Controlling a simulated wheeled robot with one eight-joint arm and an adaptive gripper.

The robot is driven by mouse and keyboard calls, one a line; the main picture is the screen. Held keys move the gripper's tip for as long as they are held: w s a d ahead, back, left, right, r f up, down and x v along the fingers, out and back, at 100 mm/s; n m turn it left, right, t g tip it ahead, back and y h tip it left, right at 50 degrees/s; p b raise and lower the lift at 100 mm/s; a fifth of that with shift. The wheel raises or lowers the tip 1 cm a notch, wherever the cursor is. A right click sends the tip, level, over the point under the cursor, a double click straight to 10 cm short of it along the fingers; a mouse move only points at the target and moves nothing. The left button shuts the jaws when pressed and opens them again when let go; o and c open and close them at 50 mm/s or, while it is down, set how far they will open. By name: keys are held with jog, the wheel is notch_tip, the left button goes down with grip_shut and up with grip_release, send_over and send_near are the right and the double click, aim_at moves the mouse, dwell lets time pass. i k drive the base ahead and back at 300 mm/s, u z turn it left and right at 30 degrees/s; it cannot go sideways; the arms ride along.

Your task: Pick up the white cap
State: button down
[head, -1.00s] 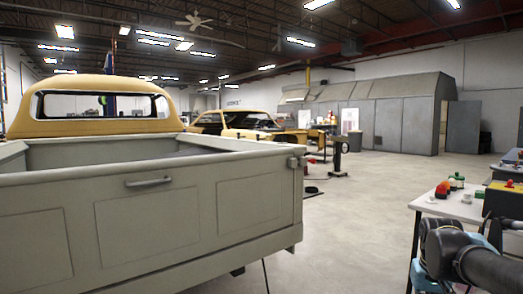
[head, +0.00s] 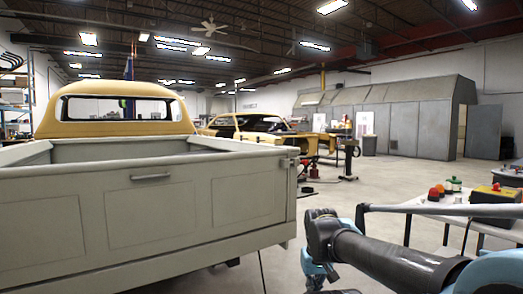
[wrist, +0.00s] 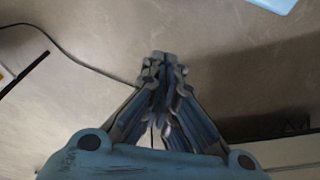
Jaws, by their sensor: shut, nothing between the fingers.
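On the white table (head: 430,224) at the right of the head view stand small items, including a small white piece (head: 459,199) that may be the white cap; it is too small to be sure. My arm crosses in front of the table and hides part of its top. My gripper (wrist: 163,62) is shut and empty in the wrist view, over bare floor, with no cap near its fingertips. In the head view it hangs low at the bottom centre, well left of the table, and its fingers are hard to make out.
Red and orange domed items (head: 436,192), a green-topped white jar (head: 453,185) and a yellow-and-black box (head: 494,195) are on the table. A pickup truck (head: 150,205) fills the left. Open floor (head: 350,200) lies between. A dark cable (wrist: 75,58) runs across the floor.

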aim_at(423, 200)
jog(key=z, duration=0.4)
jog(key=i, duration=2.2)
jog(key=z, duration=2.1)
